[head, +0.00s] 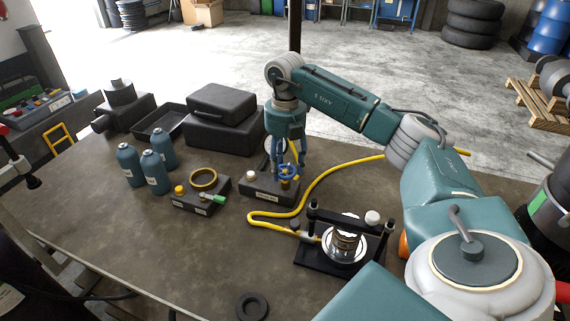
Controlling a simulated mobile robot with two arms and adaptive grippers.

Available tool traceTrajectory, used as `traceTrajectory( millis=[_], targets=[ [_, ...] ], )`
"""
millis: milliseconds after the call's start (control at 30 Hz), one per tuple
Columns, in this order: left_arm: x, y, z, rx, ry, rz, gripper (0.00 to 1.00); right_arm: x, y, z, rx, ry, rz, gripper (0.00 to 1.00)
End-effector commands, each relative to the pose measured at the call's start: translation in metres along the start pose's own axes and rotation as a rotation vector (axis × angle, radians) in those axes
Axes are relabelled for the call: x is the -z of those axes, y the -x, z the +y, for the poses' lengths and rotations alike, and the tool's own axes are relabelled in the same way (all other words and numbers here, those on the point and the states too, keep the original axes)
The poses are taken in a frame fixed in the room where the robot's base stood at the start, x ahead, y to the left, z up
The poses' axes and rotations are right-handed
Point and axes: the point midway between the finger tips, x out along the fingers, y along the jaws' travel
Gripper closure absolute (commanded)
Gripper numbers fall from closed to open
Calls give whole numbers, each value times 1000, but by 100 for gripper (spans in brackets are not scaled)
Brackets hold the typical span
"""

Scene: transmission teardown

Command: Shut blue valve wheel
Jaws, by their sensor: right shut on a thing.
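The blue valve wheel (287,171) sits on a dark block-shaped unit (262,188) with a label on its front, near the middle of the table. My right gripper (288,165) reaches down over it from above and is shut on the wheel. The fingers partly hide the wheel, so how far it is turned cannot be told. A round gauge (268,146) stands behind the gripper, partly hidden. My left gripper is not in view.
A yellow hose (318,184) curves right of the valve unit. A black press-like fixture (313,252) holds a metal part in front. Left stand a block with a brass ring (204,179), several blue-grey bottles (130,165) and black cases (220,125). The front-left table is clear.

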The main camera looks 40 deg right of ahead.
Motion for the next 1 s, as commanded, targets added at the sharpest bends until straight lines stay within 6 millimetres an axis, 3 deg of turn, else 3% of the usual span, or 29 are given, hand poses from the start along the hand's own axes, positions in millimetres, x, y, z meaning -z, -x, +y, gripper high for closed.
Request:
traceTrajectory(
  millis=[33, 367, 400, 467, 1000],
  targets=[
    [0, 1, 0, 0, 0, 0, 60, -7, 7, 1, -15, -14, -20, 76],
    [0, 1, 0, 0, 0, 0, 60, -8, 7, 0, -15, -17, -20, 76],
    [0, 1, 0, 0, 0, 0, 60, -8, 7, 0, -14, -17, -20, 44],
    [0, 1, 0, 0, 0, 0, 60, -8, 7, 0, -13, -17, -20, 32],
    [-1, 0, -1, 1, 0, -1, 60, -3, 7, 0, -5, -8, -9, 31]
  ],
)
